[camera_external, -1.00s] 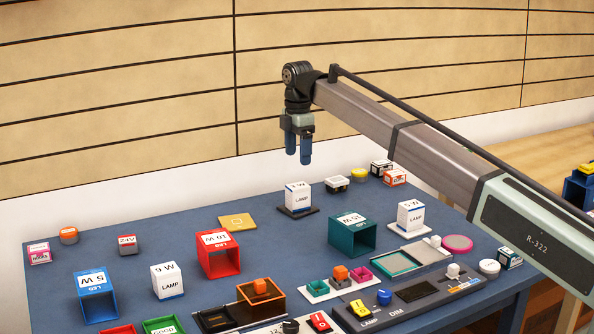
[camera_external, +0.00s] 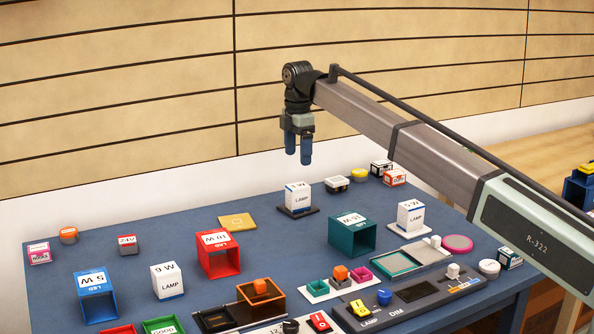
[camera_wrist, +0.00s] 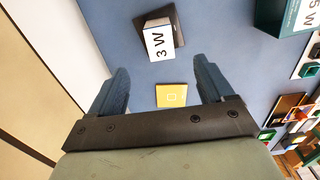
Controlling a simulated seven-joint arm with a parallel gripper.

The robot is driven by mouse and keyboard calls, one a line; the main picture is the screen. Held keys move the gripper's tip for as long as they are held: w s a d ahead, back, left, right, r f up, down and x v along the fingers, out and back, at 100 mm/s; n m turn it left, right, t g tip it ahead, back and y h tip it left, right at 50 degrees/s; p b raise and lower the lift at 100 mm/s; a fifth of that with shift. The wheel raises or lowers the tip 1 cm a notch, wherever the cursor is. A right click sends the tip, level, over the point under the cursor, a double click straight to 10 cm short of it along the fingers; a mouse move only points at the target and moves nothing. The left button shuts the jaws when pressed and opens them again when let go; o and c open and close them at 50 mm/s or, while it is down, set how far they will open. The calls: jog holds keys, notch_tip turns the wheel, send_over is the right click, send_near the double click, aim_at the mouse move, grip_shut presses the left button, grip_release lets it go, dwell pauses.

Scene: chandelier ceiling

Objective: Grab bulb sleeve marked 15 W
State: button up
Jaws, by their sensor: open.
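The teal sleeve (camera_external: 346,236) lies on the blue table right of centre, its open end toward the camera. Its top label appears upside down and looks like 15 W. Part of it shows at the top right of the wrist view (camera_wrist: 275,16). My gripper (camera_external: 299,158) hangs high above the back of the table, pointing down, open and empty. In the wrist view its two blue fingers (camera_wrist: 162,92) are spread apart. A white lamp box marked 3 W (camera_wrist: 158,42) stands on a dark pad ahead of the fingers.
A red sleeve marked 10 W (camera_external: 219,262) and a blue sleeve marked 5 W (camera_external: 95,296) stand to the left. White lamp boxes (camera_external: 167,281) (camera_external: 410,216) stand among them. A yellow plate (camera_external: 237,222) lies behind. Trays and a dimmer panel (camera_external: 405,300) fill the front.

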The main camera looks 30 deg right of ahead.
jog(key=o, duration=0.3)
jog(key=shift+a, duration=0.1)
notch_tip(320, 180, up, 3)
jog(key=m, duration=1.7)
send_over(353, 220)
jog(key=f, duration=0.9)
jog(key=shift+w+a, duration=0.15)
jog(key=shift+w, duration=0.05)
jog(key=shift+s+f, duration=0.15)
jog(key=shift+f, duration=2.45)
